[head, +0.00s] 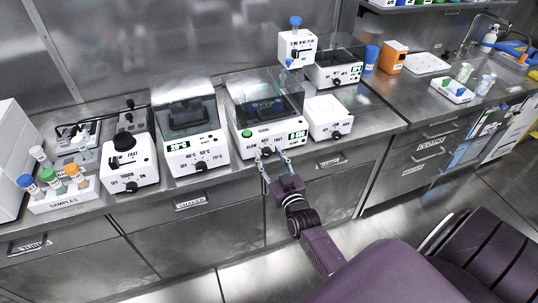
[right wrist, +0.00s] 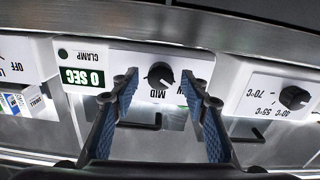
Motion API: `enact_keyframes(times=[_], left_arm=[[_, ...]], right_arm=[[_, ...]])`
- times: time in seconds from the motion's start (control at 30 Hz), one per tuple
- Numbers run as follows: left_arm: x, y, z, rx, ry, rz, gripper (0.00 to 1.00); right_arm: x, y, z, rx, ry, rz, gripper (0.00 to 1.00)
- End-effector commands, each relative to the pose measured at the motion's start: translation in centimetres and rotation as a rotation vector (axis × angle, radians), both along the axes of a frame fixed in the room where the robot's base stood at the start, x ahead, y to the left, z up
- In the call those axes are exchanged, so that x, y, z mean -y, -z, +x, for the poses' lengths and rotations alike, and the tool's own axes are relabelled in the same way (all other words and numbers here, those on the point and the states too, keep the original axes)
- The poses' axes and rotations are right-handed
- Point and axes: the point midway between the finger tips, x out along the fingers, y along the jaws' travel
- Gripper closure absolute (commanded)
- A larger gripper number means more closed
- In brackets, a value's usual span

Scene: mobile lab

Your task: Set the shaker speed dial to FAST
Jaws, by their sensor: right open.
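The shaker (head: 243,143) is a white box with a clear lid, a green button and a lit display in the middle of the head view. Its black speed dial (right wrist: 160,74) shows upside down in the right wrist view, with the MID label beside it. The dial's white mark seems to lie on the MID side. The SLOW and FAST labels are mostly hidden by my fingers there. My right gripper (head: 271,159) is open at the shaker's front; its fingertips (right wrist: 160,84) lie either side of the dial in the picture. I cannot tell whether they touch it. My left gripper is not in view.
A white heater-like device (head: 186,155) with temperature labels stands left of the shaker. A small white device (head: 325,116) stands close on its right. The bench's front edge and drawers (head: 190,202) lie below. The sample rack (head: 65,195) is at far left.

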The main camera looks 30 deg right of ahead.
Motion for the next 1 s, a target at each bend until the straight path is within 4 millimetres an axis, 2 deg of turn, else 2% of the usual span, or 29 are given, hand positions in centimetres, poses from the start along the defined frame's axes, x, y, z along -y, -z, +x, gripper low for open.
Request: enact_keyframes(times=[0.2,0.37,0.73,1.0], left_arm=[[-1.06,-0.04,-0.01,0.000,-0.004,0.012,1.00],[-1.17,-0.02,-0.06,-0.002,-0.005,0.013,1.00],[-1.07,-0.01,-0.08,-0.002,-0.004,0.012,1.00],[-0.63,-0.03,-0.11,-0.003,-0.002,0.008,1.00]], right_arm=[[0.17,0.02,0.69,-0.001,0.000,0.000,0.58],[0.15,0.04,0.66,-0.001,0.000,0.000,0.59],[0.15,0.05,0.64,-0.001,0.000,0.000,1.00],[0.16,0.06,0.63,0.005,0.000,0.025,1.00]])
